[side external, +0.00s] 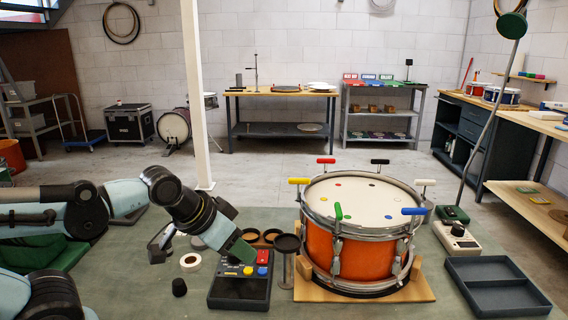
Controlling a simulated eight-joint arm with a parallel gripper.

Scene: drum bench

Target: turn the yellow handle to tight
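The yellow handle (299,181) is a short bar standing at the left rim of the orange drum (350,255). It lies roughly level, pointing left and right in the picture. A yellow dot (323,199) marks the drumhead near it. My gripper (242,255) is low and to the left of the drum, below the yellow handle and apart from it. It points down over a dark box (240,294) with coloured buttons or blocks. Its fingers are seen from the side and partly merge with the box, so their opening is unclear. Whether they touch the box is also unclear.
Red (326,161), black (380,162), white (425,182), blue (414,211) and green (338,212) handles ring the drum. A small round stand (286,244) stands between box and drum. A tape roll (190,262) lies left; a grey tray (496,285) lies right.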

